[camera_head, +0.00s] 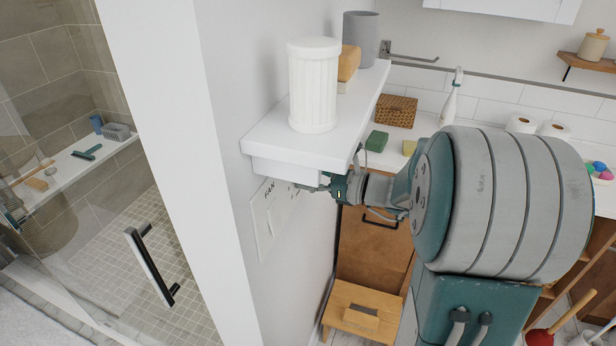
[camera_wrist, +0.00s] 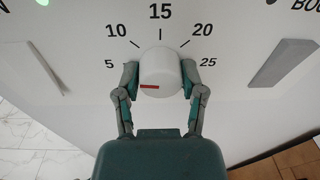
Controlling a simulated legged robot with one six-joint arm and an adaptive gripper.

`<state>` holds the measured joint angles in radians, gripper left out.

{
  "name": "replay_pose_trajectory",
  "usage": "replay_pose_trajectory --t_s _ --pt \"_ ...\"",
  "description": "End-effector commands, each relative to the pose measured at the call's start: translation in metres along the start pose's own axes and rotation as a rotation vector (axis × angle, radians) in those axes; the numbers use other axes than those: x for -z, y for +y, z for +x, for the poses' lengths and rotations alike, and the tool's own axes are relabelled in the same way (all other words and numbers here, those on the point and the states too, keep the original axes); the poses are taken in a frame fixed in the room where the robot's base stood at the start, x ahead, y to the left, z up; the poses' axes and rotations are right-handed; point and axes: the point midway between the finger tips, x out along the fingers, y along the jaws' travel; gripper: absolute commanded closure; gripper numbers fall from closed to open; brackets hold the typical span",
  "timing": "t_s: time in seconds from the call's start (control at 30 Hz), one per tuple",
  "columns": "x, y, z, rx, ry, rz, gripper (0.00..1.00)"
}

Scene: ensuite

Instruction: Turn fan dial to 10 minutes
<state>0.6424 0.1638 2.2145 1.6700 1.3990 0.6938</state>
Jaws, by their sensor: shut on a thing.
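The white fan dial (camera_wrist: 160,72) shows in the wrist view on a white panel, below an arc of numbers 5, 10, 15, 20 and 25. Its red mark lies on the lower left of the knob, nearly level, pointing left and below the 5. My gripper (camera_wrist: 160,78) is shut on the dial, one finger on its left side and one on its right. In the head view my gripper (camera_head: 322,187) reaches the wall panel (camera_head: 268,218) under the shelf; the dial itself is hidden there.
A white shelf (camera_head: 265,140) juts out just above my gripper, bearing a ribbed white jar (camera_head: 314,85), a wooden block and a grey cup (camera_head: 359,38). A wooden step stool (camera_head: 360,307) stands below.

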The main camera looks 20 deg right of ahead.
Motion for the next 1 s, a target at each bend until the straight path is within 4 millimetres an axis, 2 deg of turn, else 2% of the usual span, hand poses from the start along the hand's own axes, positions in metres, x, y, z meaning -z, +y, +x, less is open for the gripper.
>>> replay_pose_trajectory --t_s 0.5,0.73,1.0 --pt "0.0026 -0.0006 -0.0001 -0.027 0.023 0.455 0.95" --pt "0.0022 -0.0011 0.0000 -0.033 0.027 0.581 0.95" --pt "0.0017 -0.0017 0.0000 -0.037 0.028 0.649 0.95"
